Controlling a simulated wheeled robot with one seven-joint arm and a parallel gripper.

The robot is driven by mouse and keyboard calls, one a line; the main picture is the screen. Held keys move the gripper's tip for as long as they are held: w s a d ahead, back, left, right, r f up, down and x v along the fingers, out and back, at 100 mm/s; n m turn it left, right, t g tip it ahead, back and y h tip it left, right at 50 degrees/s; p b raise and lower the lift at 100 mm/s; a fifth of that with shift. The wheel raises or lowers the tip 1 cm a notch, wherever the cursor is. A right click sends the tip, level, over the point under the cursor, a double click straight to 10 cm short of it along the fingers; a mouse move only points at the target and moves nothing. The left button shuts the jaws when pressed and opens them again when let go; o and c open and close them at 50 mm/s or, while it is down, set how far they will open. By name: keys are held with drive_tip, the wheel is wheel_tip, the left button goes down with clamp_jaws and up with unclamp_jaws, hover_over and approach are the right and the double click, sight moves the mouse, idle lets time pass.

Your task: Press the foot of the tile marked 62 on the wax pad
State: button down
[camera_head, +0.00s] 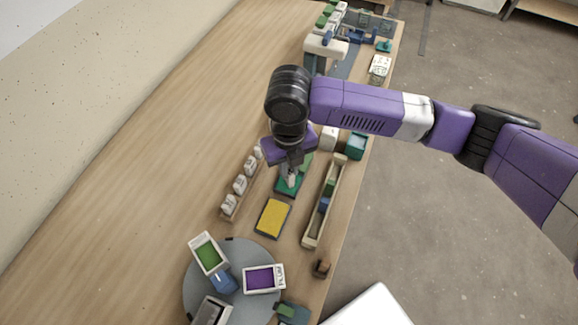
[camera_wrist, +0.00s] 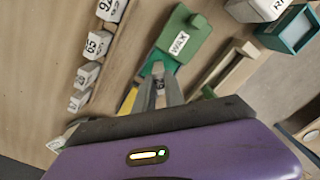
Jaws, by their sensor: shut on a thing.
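My gripper (camera_head: 290,172) points down over the green wax pad (camera_head: 289,188). In the wrist view its fingers (camera_wrist: 160,88) are shut on a small pale tile (camera_wrist: 160,86), whose mark is too small to read surely. The tile's lower end is close over the pad's teal face (camera_wrist: 153,66); I cannot tell whether they touch. A green block with a knob and a WAX label (camera_wrist: 180,42) lies at the pad's far end. Other marked white tiles (camera_head: 240,185) stand in a row to the left; one reads 65 (camera_wrist: 98,44).
A yellow pad (camera_head: 272,218) lies in front of the wax pad. A long wooden tray (camera_head: 312,230) is to the right. A teal box (camera_head: 356,146) stands behind. The table's left side is clear.

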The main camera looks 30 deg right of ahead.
idle(0.4)
drive_tip(key=shift+r+p, duration=2.25)
drive_tip(key=shift+r, duration=0.75)
